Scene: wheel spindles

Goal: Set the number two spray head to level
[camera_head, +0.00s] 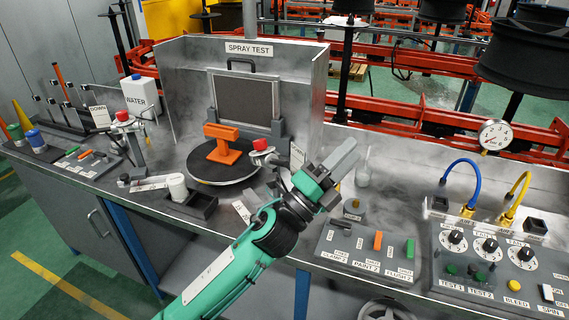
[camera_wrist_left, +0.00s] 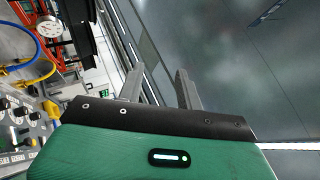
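A red-capped spray head (camera_head: 262,149) stands at the right edge of the round dark turntable (camera_head: 222,168), just left of my left gripper. A small white sign (camera_head: 297,156) is behind it; I cannot read it clearly. Another red-capped spray head (camera_head: 124,120) stands at the left, next to a sign reading DOWN (camera_head: 99,116). I cannot read a number on either head. My left gripper (camera_head: 342,160) is empty, up and right of the nearer head and apart from it. Its fingers stand apart in the left wrist view (camera_wrist_left: 160,88). My right gripper is out of view.
An orange part (camera_head: 222,143) stands on the turntable before the SPRAY TEST booth (camera_head: 250,48). A button panel (camera_head: 368,250) and a dial panel (camera_head: 495,255) with hoses are at the right. A white WATER container (camera_head: 138,98) is at the left.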

